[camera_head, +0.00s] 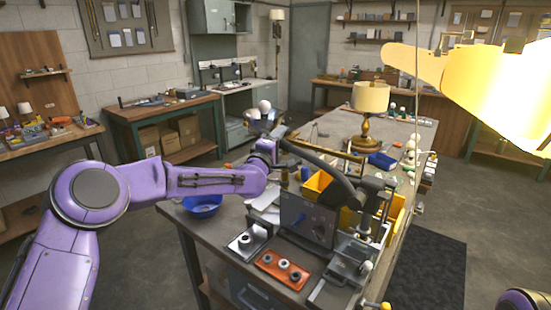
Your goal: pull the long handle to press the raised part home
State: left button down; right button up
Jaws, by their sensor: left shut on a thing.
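The long dark handle (322,167) slants up and left from a bench press (372,205) on the workbench. My left arm comes in from the left. Its gripper (267,124) is shut at the handle's far upper end, near a white ball (264,106). The fingers are small and partly hidden, so their exact contact with the handle is hard to see. The raised part cannot be made out clearly among the press parts. My right gripper is out of view.
An orange tray (268,258) with round parts and a dark box (305,218) stand before the press. A blue bowl (203,206) sits at the bench's left. Yellow bins (317,186) and a brass lamp (368,110) stand behind. A bright yellow lamp shade hangs upper right.

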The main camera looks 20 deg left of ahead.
pick_arm(q)
jog(key=s+d+r+m+h, duration=0.3)
jog(key=d+r+m, duration=0.6)
jog(key=r, duration=0.4)
jog(key=shift+s+d+r+h+p, duration=0.3)
jog(key=shift+s+d+h, duration=0.1)
jog(key=shift+d, duration=0.15)
jog(key=c, duration=0.8)
grip_release()
jog(key=shift+c, duration=0.2)
jog(key=shift+d, duration=0.3)
jog(key=shift+f, duration=0.1)
jog(key=shift+a+f, duration=0.1)
jog(key=shift+a, duration=0.05)
